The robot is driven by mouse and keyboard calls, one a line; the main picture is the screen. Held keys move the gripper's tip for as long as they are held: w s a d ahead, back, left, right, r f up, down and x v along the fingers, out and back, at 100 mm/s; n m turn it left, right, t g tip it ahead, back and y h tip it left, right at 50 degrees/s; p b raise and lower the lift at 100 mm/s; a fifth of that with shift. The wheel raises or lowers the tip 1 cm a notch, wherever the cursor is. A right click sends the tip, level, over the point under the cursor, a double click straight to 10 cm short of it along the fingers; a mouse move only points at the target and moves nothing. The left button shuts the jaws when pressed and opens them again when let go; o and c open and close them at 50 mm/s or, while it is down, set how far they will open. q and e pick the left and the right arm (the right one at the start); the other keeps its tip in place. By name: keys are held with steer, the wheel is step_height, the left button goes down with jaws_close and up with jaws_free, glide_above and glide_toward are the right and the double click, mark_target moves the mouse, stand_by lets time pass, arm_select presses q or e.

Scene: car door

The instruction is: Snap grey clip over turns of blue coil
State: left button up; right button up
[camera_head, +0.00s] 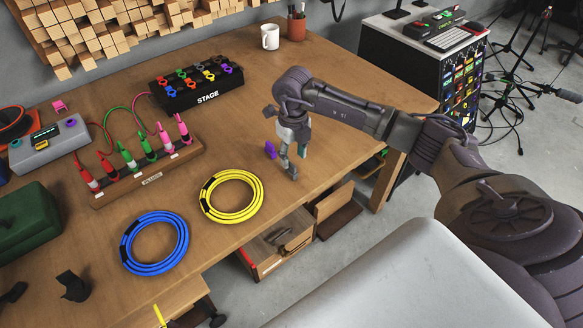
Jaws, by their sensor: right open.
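The blue coil (181,246) lies flat on the wooden table near its front edge, with a dark band on its left side. My right gripper (291,168) points down over the table near the front edge, right of the coils. It is open, and I see nothing between its fingers. A small purple piece (270,149) stands just left of it, apparently apart from it. I cannot pick out a grey clip with certainty.
A yellow coil (259,190) lies between the blue coil and my right gripper. Behind are a cable rack (150,178) with colored plugs and a black STAGE box (205,97). A green case (25,222) and dark pieces (74,287) are at left. An open drawer (268,262) juts out below.

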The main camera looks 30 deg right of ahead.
mark_target(291, 164)
steer(key=f, duration=0.5)
steer(key=shift+a+p, duration=0.25)
steer(key=shift+p, duration=0.15)
steer(key=shift+r, duration=0.1)
steer(key=c, duration=0.9)
